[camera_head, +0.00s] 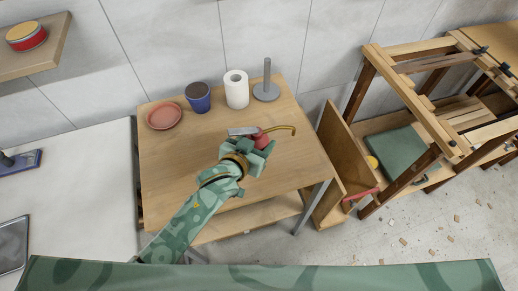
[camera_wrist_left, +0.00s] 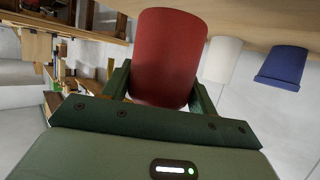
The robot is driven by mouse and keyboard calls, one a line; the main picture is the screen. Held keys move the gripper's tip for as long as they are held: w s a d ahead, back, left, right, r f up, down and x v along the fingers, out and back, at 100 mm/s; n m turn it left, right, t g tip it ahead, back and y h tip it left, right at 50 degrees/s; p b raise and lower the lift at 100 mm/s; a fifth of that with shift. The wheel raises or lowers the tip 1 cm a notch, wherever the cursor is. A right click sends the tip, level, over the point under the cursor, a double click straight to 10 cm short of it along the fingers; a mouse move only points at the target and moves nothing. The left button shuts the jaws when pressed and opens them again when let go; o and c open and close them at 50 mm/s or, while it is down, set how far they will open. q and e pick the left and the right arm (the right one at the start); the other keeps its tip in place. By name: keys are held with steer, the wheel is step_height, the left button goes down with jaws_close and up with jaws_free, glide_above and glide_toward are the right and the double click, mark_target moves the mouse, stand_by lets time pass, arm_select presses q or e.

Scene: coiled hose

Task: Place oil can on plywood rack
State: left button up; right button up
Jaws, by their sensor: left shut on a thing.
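The red oil can (camera_head: 262,140) with a curved brass spout is over the middle of the wooden table. My left gripper (camera_head: 256,155) is shut on the can's red body. In the left wrist view the red body (camera_wrist_left: 168,58) fills the space between both fingers (camera_wrist_left: 160,95). I cannot tell whether the can touches the tabletop. Wooden racks stand at the right (camera_head: 400,85), and a wooden shelf (camera_head: 45,50) hangs at the upper left. I cannot tell which of these is the plywood rack. My right gripper is not in view.
On the table (camera_head: 170,150) are a terracotta dish (camera_head: 164,116), a blue cup (camera_head: 198,98), a white paper roll (camera_head: 237,90) and a grey stand (camera_head: 266,88). A small grey flat thing (camera_head: 243,131) is beside the can. A red and yellow tin (camera_head: 25,36) sits on the shelf.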

arm_select(q)
steer(key=shift+w+d+f, duration=0.25)
steer(key=shift+w+f, duration=0.1)
steer(key=shift+f, duration=0.25)
step_height(320, 180, down, 4)
steer(key=shift+w+d+r+b, duration=0.15)
steer(key=shift+r+b, duration=0.1)
steer(key=shift+b, duration=0.85)
steer(key=shift+r, duration=0.1)
steer(key=o, duration=1.1)
